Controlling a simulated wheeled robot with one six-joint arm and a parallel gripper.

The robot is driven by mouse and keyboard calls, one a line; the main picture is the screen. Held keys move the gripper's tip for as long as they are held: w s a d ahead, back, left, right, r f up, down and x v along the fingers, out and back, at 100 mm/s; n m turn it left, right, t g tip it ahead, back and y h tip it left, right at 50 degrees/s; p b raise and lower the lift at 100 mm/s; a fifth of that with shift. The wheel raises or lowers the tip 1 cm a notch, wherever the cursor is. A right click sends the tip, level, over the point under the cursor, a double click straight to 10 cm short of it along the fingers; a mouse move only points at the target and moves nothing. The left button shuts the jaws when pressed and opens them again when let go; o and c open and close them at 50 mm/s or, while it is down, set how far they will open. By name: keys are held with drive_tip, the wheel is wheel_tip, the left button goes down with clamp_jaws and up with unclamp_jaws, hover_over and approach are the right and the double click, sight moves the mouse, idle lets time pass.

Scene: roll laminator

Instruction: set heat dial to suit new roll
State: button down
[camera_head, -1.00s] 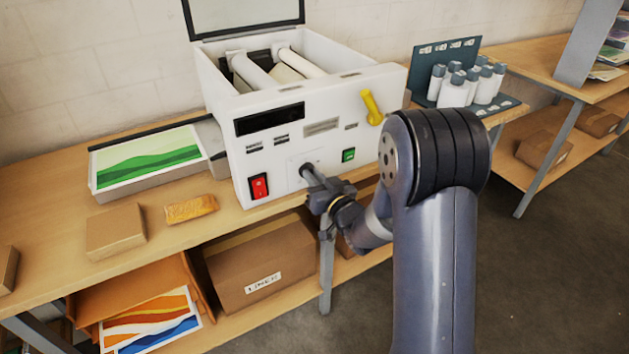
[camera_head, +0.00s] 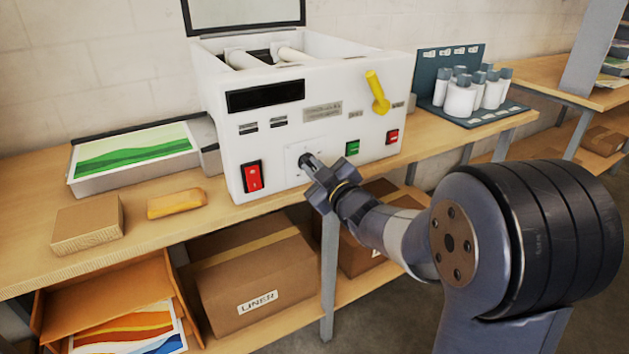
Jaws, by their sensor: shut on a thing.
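The white laminator (camera_head: 290,125) stands on the wooden bench with its lid up and its rollers (camera_head: 290,54) partly in view. The heat dial, a dark knob (camera_head: 306,160) on a pale square plate low on the front panel, is mostly hidden by my gripper. My gripper (camera_head: 312,167) is shut on the dial, reaching it from the front right. The dial's marks and pointer are too small and covered to read. The dark display (camera_head: 265,96) above shows no readable figures.
A red rocker switch (camera_head: 252,177) is left of the dial. Green (camera_head: 352,148) and red (camera_head: 392,137) buttons and a yellow lever (camera_head: 377,92) are to its right. White bottles (camera_head: 470,95) stand behind right. Cartons (camera_head: 255,275) sit on the lower shelf.

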drive_tip(key=shift+n+b, duration=0.45)
drive_tip(key=shift+n, duration=0.05)
drive_tip(key=c, duration=1.5)
unclamp_jaws()
drive_tip(key=shift+o, duration=0.2)
drive_tip(key=shift+s, duration=0.1)
drive_tip(key=v, duration=1)
drive_tip(key=shift+s+d, duration=0.15)
drive_tip(key=shift+s, duration=0.1)
